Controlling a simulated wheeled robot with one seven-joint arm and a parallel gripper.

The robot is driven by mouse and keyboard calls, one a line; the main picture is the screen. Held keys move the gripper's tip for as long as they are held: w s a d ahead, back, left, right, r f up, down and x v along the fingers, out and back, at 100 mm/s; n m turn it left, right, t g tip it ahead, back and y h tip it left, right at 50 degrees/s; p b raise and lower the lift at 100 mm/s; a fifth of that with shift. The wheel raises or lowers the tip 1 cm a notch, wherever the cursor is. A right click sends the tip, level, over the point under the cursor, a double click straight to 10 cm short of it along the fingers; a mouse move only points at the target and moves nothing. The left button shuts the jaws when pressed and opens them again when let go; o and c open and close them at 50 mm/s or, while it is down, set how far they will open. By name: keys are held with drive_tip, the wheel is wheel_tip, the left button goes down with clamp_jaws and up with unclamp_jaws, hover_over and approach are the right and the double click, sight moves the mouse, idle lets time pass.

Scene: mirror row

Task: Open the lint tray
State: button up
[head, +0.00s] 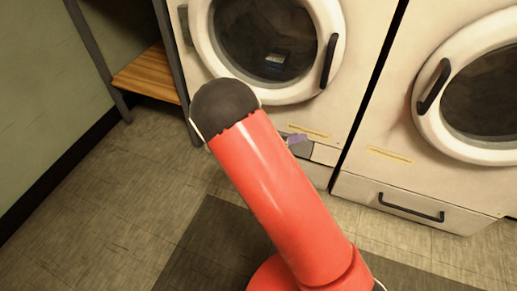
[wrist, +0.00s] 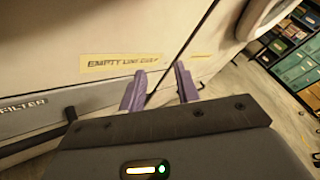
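The lint tray front, a grey strip lettered "FILTER" (wrist: 25,108), shows at the left of the wrist view. In the head view only the right end of the grey strip (head: 325,153) shows on the left dryer; my arm hides the rest. My gripper (wrist: 160,72) is open with nothing between its purple fingers. They point at the dryer front right of the lettering, by the yellow label. In the head view one purple finger (head: 298,140) shows beside my arm. I cannot tell whether it touches.
The left dryer's round door (head: 330,15) is above, with a dark handle (head: 329,60). A second dryer (head: 450,180) stands to the right, with a low drawer handle (head: 410,208). A wooden-shelf rack (head: 148,75) is at the left. Floor at the left is clear.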

drive_tip(key=w+a+f+n+t+y+b, duration=0.25)
drive_tip(key=a+f+n+t+y, duration=0.45)
drive_tip(key=a+f+n+t, duration=0.65)
drive_tip(key=w+n, duration=0.1)
drive_tip(key=w, duration=0.1)
drive_tip(key=w+d+f+n+g, duration=0.1)
drive_tip(key=w+n, duration=0.1)
drive_tip(key=w+d+n+g, duration=0.1)
drive_tip(key=w+n, duration=0.1)
drive_tip(key=w, duration=0.1)
drive_tip(key=shift+d+f, duration=0.15)
drive_tip(key=shift+f, duration=0.25)
clamp_jaws()
